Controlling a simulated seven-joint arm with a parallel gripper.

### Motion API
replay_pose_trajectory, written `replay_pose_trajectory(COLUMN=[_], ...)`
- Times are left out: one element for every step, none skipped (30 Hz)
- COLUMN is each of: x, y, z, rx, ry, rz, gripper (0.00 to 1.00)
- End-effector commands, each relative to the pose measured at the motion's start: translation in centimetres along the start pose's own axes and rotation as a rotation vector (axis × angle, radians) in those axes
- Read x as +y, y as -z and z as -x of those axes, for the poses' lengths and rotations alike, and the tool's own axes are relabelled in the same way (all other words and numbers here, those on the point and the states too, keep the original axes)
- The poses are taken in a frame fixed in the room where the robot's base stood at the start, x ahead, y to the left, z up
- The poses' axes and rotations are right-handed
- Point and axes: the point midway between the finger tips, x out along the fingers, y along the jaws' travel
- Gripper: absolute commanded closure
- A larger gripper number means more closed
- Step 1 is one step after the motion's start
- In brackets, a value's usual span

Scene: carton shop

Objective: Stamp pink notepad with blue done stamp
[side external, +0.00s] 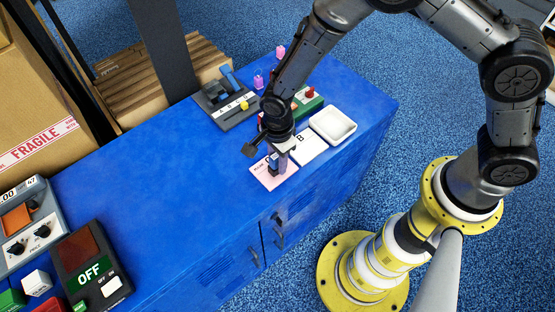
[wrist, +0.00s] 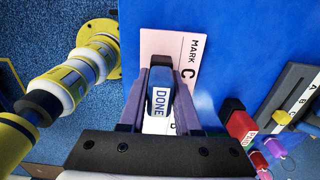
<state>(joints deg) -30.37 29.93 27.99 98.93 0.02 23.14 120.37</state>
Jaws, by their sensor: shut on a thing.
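The pink notepad (side external: 266,177) lies flat on the blue cabinet top, near its front edge. In the wrist view the pink notepad (wrist: 158,44) shows the words "MARK" and "C". My gripper (wrist: 160,88) is shut on the blue stamp (wrist: 159,100), whose label reads "DONE". In the side view my gripper (side external: 281,148) points down and holds the stamp (side external: 274,164) upright over the pink notepad's upper part. The stamp's underside is hidden, so I cannot tell whether it touches the paper.
A white notepad (side external: 312,146) and a white tray (side external: 333,125) lie right of the pink one. A dark slider panel (side external: 228,116) and a red stamp (wrist: 238,124) are nearby. Left stand an OFF device (side external: 91,272) and a dial unit (side external: 30,225). The cabinet's middle is clear.

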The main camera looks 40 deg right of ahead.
Motion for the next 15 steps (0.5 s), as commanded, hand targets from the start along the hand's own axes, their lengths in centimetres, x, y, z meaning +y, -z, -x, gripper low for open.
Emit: replay_pose_trajectory(x=[-0.01,-0.01,-0.01,-0.01,-0.01,0.0,0.0,0.0,0.0,0.0,0.0,0.01,0.01,0.01,0.01], y=[-0.01,-0.01,-0.01,-0.01,0.0,0.0,0.0,0.0,0.0,0.0,0.0,0.0,0.01,0.01,0.0], z=[0.01,0.01,-0.01,-0.03,-0.05,-0.09,-0.13,-0.16,-0.21,-0.24,-0.28,-0.33,-0.36,-0.39,-0.44], rx=[0.0,0.0,0.0,0.0,0.0,0.0,0.0,0.0,0.0,0.0,0.0,0.0,0.0,0.0,0.0], ry=[0.0,0.0,0.0,0.0,0.0,0.0,0.0,0.0,0.0,0.0,0.0,-0.001,-0.001,-0.001,-0.001], rz=[0.0,0.0,0.0,0.0,0.0,0.0,0.0,0.0,0.0,0.0,0.0,0.0,0.0,0.0,0.0], gripper=[1.0,1.0,1.0,1.0,1.0,1.0,1.0,1.0,1.0,1.0,1.0,1.0,1.0,1.0,1.0])
